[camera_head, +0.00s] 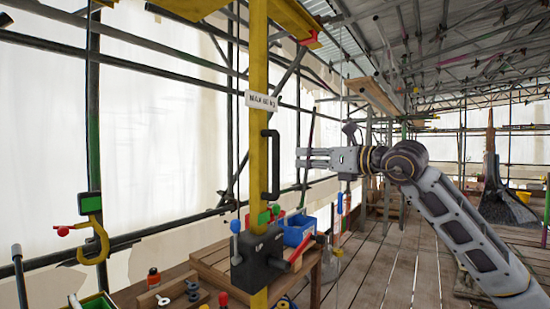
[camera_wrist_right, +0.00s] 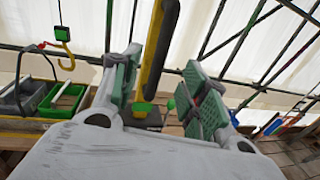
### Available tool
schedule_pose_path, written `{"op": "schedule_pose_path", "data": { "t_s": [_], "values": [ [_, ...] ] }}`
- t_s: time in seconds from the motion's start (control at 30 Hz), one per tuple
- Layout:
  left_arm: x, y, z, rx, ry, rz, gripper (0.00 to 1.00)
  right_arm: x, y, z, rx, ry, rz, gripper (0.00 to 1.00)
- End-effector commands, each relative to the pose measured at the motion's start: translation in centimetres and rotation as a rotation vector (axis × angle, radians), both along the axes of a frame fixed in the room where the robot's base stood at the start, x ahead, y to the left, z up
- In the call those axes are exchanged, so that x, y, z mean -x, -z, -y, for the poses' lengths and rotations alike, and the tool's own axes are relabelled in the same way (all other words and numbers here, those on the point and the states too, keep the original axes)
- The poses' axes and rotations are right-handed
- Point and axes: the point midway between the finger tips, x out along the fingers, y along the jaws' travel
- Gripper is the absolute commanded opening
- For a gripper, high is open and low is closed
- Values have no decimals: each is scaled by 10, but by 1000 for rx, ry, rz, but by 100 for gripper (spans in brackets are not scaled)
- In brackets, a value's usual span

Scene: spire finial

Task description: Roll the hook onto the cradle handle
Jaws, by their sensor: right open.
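The yellow hook (camera_head: 102,243) hangs at the left below a dark block with a green face (camera_head: 90,204), with a red knob (camera_head: 62,231) at its side. The hook also shows at the upper left of the right wrist view (camera_wrist_right: 66,58). My right gripper (camera_head: 300,158) is open and empty in mid-air, right of the yellow post. My left gripper is out of view.
The yellow post (camera_head: 259,120), with a black grip (camera_head: 271,165) and a dark winch box (camera_head: 258,262), stands between my right gripper and the hook. A wooden bench (camera_head: 215,262) holds a blue bin (camera_head: 298,229) and small tools. Scaffold tubes run behind.

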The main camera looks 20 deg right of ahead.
Motion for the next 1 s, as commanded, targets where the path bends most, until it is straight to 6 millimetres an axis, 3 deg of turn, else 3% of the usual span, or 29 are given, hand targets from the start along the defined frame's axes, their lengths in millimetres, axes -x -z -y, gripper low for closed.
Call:
{"op": "schedule_pose_path", "data": {
  "t_s": [0.67,1.0],
  "values": [
    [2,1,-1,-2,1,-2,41,5,-6,1,27,21,20,44],
    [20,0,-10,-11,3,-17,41,-9,-8,-6,26,20,19,44]
  ]
}}
